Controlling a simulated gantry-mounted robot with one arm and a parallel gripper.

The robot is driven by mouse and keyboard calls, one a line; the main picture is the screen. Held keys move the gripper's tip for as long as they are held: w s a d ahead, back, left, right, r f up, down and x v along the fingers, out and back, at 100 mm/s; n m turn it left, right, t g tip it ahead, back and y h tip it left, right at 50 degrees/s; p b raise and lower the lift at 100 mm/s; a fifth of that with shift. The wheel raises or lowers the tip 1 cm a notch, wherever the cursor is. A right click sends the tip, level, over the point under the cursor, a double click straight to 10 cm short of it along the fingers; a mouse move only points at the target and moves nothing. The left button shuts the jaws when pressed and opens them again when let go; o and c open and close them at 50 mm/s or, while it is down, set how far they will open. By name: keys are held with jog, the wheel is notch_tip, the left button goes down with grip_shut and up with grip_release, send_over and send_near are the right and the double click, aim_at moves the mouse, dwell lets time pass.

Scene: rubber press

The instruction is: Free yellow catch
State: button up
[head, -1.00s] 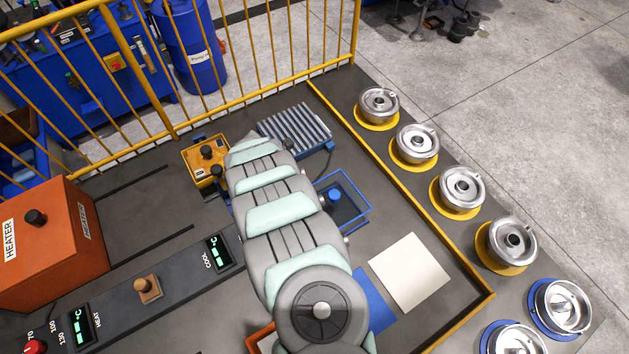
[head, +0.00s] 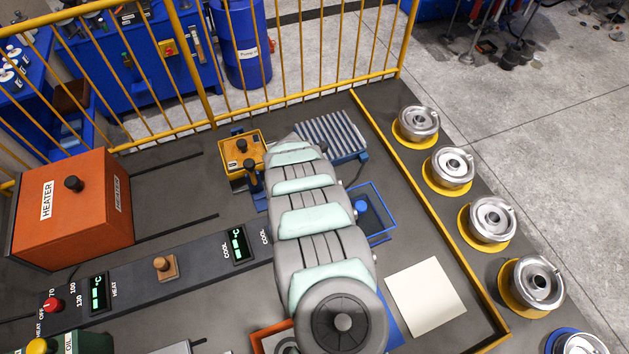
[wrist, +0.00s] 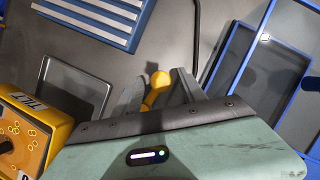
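The yellow catch (wrist: 158,81) shows in the wrist view as a round yellow knob on a short yellow stem. It lies between the two grey fingers of my gripper (wrist: 159,92), which stand apart on either side of it. A gap shows by the left finger; whether the right finger touches the knob I cannot tell. The stem's lower end is hidden behind the gripper body. In the head view my arm covers the catch and the gripper.
A yellow control box (head: 241,160) with black knobs stands left of my gripper; it also shows in the wrist view (wrist: 40,125). A blue slatted rack (head: 332,136) is behind, and a blue-framed bin (head: 378,232) is to the right. An orange heater (head: 75,205) stands further left.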

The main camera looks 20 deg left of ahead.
jog(key=p+v, duration=0.3)
jog(key=v, duration=0.7)
jog(key=shift+r, duration=0.35)
jog(key=shift+s+a, duration=0.1)
jog(key=shift+s, duration=0.05)
dwell(0.5)
